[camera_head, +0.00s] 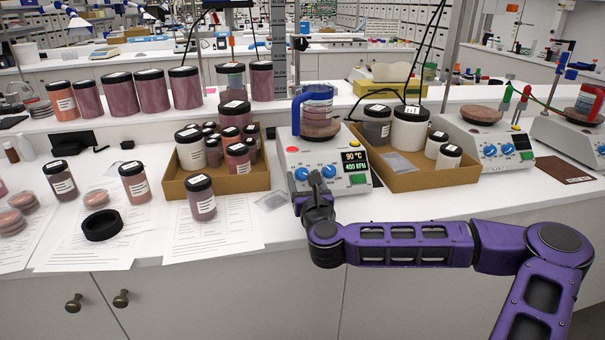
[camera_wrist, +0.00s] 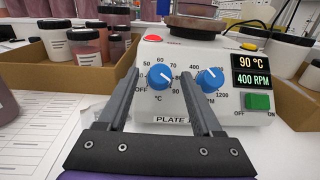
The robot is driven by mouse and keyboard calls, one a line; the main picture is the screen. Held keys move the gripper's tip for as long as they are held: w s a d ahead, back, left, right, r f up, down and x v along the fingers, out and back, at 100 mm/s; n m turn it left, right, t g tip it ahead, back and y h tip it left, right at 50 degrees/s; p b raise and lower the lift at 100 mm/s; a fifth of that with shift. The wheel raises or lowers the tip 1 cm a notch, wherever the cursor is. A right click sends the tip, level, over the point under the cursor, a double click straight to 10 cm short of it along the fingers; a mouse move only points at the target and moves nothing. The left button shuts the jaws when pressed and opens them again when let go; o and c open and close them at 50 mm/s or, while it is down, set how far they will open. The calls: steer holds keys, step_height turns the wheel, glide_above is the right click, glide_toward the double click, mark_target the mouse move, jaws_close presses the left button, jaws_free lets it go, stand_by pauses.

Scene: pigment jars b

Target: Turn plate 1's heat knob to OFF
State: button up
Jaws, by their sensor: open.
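The hot plate (camera_head: 295,150) is a white box with a beaker (camera_head: 317,112) of reddish contents on top. Its front, also in the wrist view (camera_wrist: 155,105), reads "PLATE", with the number hidden by a finger. The display (camera_wrist: 252,70) reads 90 °C and 400 RPM. The blue heat knob (camera_wrist: 160,77) is marked °C, with OFF at its lower left; its white mark points toward the right side, near 90. My gripper (camera_wrist: 160,73) is open, its fingers to the left and right of the heat knob; I cannot tell whether they touch it.
The blue stirring knob (camera_wrist: 210,79) is close beside the right finger. A green switch (camera_wrist: 258,102) is at the panel's right. Cardboard trays of jars flank the plate, left (camera_head: 235,183) and right (camera_head: 430,180). Another hot plate (camera_head: 515,150) stands farther right.

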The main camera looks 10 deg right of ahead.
stand_by(0.3)
jaws_close()
